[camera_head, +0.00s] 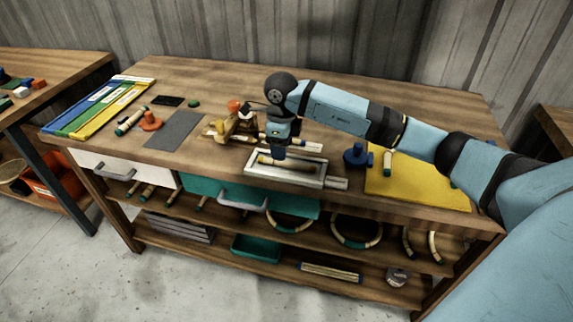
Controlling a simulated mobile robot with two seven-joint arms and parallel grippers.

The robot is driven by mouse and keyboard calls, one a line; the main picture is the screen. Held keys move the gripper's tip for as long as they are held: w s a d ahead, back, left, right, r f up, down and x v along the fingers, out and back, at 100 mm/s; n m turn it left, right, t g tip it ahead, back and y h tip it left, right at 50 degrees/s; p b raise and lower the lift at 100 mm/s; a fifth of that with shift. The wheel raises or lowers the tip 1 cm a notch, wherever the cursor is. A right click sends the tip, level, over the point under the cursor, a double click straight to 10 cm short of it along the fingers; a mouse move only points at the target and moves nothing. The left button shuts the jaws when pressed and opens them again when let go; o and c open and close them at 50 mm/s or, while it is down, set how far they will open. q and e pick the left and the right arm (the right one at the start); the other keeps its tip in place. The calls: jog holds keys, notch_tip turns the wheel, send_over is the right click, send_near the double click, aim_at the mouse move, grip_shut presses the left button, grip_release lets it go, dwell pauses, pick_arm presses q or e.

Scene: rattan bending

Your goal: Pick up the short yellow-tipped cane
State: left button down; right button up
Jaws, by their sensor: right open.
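My right gripper (278,150) reaches in from the right and points down over the pale metal tray (316,183) at the front middle of the bench. Its jaws are open. A short tan cane (292,165) lies in the tray, just below and beside the gripper. Whether the fingers straddle or touch it I cannot tell. The colour of its tips is too small to read surely. Another light cane (301,146) lies just behind the tray, partly hidden by the gripper. My left gripper is not in view.
A wooden plane-like tool (232,128) stands left of the gripper. A blue clamp-like object (355,157) and a short cane piece (387,164) are by the yellow mat (425,188). A grey mat (175,130) lies left. A teal drawer (215,190) is below the tray.

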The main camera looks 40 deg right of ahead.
aim_at(287, 165)
notch_tip(287, 165, down, 5)
jog(key=shift+d+f, duration=0.1)
jog(key=shift+d, duration=0.05)
grip_shut()
